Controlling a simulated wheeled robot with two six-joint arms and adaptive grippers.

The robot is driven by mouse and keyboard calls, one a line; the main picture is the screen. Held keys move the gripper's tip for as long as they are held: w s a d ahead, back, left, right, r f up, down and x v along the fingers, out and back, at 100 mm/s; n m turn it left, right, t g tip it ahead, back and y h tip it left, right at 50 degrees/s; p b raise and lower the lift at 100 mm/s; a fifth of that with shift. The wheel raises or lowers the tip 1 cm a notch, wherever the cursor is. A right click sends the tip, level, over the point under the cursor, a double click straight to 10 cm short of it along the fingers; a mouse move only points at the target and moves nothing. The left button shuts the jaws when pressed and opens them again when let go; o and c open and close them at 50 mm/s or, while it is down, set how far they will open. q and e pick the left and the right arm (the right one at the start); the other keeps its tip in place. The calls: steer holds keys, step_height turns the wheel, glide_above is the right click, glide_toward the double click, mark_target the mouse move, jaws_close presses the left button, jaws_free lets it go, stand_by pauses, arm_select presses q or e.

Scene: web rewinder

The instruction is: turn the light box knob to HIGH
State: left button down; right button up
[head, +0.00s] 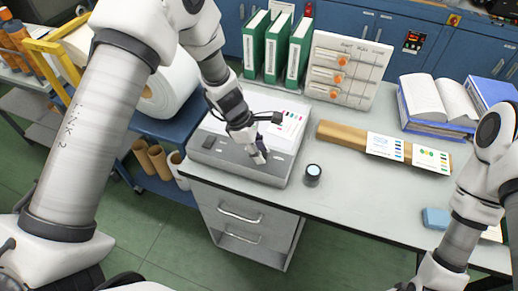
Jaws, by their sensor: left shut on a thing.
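The light box (222,162) is a low grey unit with a sloped front at the left end of the bench. My left gripper (259,155) is down at the right part of its front panel. It is shut on the light box knob, which the fingers hide almost wholly. I cannot read the knob's pointer or the HIGH mark from here. A dark switch (208,142) sits on the left of the panel. A white sheet with coloured patches (291,123) lies on the box top. My right arm is at the right edge; its gripper is not in view.
A small dark round pot with a pale top (312,175) stands just right of the light box. Green binders (277,46) and a rack with orange knobs (345,68) stand behind. A blue block (435,218) lies at the right. The bench's middle front is clear.

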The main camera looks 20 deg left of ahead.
arm_select(q)
steer(key=shift+m+g+p, duration=0.5)
steer(key=shift+m+p, duration=0.05)
steer(key=shift+m, duration=0.45)
steer(key=shift+f+m+g, duration=0.1)
steer(key=shift+m+g, duration=0.3)
steer(key=shift+m, duration=0.5)
steer(key=m, duration=0.2)
steer(key=m+g, duration=0.1)
steer(key=m, duration=0.1)
steer(key=shift+w+d+f+m+g+y, duration=0.1)
steer(key=shift+f+m+g+y, duration=0.05)
steer(key=shift+m+g+y, duration=0.2)
steer(key=m+g+y, duration=0.1)
steer(key=m, duration=0.2)
steer(key=shift+w+m, duration=0.1)
steer(key=shift+m, duration=0.15)
steer(key=m, duration=0.1)
steer(key=m+y+b, duration=0.1)
steer(key=m, duration=0.1)
steer(key=shift+d+m+g+y, duration=0.2)
steer(key=shift+m+g+y, duration=0.05)
steer(key=shift+m+g, duration=0.1)
steer(key=m+y, duration=0.1)
steer(key=m, duration=0.2)
steer(key=shift+w+d+m, duration=0.1)
steer(key=shift+m, duration=0.15)
steer(key=shift+d+m+y, duration=0.1)
steer(key=shift+m+y, duration=0.7)
steer(key=shift+m, duration=1.1)
